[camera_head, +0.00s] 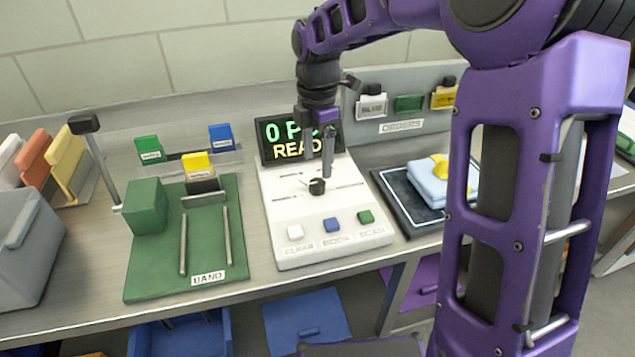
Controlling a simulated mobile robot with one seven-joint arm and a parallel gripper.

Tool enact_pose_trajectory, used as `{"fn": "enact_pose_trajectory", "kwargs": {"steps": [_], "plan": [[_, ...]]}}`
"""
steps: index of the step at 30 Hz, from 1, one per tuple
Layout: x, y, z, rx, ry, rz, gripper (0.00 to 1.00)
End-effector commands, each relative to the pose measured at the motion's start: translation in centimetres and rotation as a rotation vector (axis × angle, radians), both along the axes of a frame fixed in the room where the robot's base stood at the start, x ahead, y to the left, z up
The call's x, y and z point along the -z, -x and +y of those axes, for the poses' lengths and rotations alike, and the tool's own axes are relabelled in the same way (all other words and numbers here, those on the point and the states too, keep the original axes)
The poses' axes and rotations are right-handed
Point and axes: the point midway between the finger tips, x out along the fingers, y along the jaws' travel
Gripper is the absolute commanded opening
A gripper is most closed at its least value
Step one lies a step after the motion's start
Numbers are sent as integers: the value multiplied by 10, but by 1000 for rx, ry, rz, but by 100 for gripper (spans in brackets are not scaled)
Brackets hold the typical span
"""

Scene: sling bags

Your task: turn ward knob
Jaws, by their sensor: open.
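The knob (317,187) is a small black dial on the white console (275,215), in the middle of the bench. Dark slots or scale lines run across the panel near it. I cannot read any ward marks there. My gripper (318,167) points down over the upper part of the console, its two dark fingers apart and nothing between them. The fingertips are just above and behind the knob in the picture; I cannot tell whether they touch it. The display (272,142) behind reads "0 P…" and "READ…", partly hidden by my gripper.
White, blue and green buttons (365,216) line the console's front, marked clear, book and scan. A green board (140,285) with a block and rods lies left. A dark mat (395,205) with a folded blue cloth (425,185) lies right. The orders rack (400,126) stands behind.

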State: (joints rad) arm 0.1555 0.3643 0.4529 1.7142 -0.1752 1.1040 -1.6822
Motion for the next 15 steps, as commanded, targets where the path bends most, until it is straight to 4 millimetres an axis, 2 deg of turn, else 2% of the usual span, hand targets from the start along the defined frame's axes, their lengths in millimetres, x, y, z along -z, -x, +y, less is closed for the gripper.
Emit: {"fn": "enact_pose_trajectory", "kwargs": {"steps": [1, 6, 10, 15], "plan": [[14, 1, 0, -1, 1, 4, 76], [43, 1, 0, -1, 0, 2, 76], [57, 0, 0, 0, 0, 1, 76], [64, 0, 0, -1, 0, -1, 76]]}}
